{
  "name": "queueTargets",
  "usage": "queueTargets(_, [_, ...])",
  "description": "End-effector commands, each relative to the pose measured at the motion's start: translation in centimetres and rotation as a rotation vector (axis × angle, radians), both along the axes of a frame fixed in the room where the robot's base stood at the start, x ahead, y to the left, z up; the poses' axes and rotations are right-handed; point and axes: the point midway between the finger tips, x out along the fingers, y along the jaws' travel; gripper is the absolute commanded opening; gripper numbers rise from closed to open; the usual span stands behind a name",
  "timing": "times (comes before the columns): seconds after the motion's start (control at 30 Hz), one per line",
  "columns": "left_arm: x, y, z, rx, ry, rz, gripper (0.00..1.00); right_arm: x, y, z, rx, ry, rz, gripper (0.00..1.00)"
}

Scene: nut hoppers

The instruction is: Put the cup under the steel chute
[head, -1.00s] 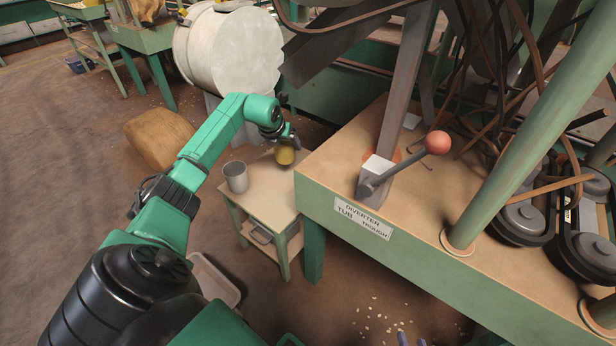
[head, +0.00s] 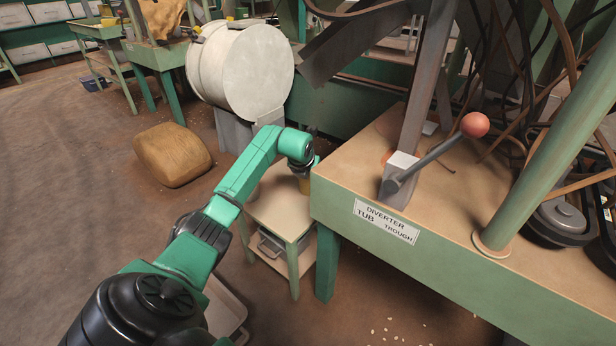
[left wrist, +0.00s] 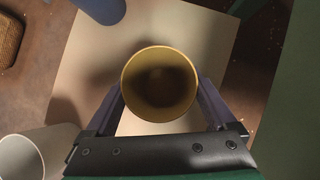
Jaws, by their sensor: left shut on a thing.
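My left gripper (head: 303,172) is shut on a yellow cup (head: 304,187) over the small table's right side, beside the green bench. In the left wrist view the cup (left wrist: 159,84) is upright between the two fingers, its mouth facing the camera. I cannot tell whether its base touches the table. A grey metal chute (head: 338,55) slopes down to the left above and behind the gripper in the head view. My right gripper is not in view.
The small table (head: 286,222) also holds a pale grey cup (left wrist: 18,158), mostly hidden by my arm in the head view. The green bench (head: 440,258) carries a diverter lever (head: 440,155). A large pale drum (head: 245,70) and a brown sack (head: 172,155) stand behind.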

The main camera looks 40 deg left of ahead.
Motion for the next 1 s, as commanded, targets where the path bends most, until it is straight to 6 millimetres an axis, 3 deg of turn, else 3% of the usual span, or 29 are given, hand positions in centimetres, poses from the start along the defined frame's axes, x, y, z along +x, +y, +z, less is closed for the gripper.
queueTargets(0.03, [0.0, 0.0, -0.3, 0.000, 0.001, 0.001, 0.37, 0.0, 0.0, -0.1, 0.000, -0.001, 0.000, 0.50])
queueTargets(0.07, [0.0, 0.0, -0.3, 0.000, 0.002, 0.001, 0.94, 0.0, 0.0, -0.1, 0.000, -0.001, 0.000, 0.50])
queueTargets(0.1, [0.0, 0.0, -0.2, 0.000, 0.002, 0.001, 1.00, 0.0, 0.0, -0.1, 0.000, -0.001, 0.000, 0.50])
queueTargets(0.47, [-0.3, 0.0, 0.8, 0.002, -0.001, 0.000, 1.00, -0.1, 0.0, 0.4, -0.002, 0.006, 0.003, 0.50])
queueTargets(1.0, [-5.5, -2.3, 9.7, 0.002, 0.000, 0.000, 1.00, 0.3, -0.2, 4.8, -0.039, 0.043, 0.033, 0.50])
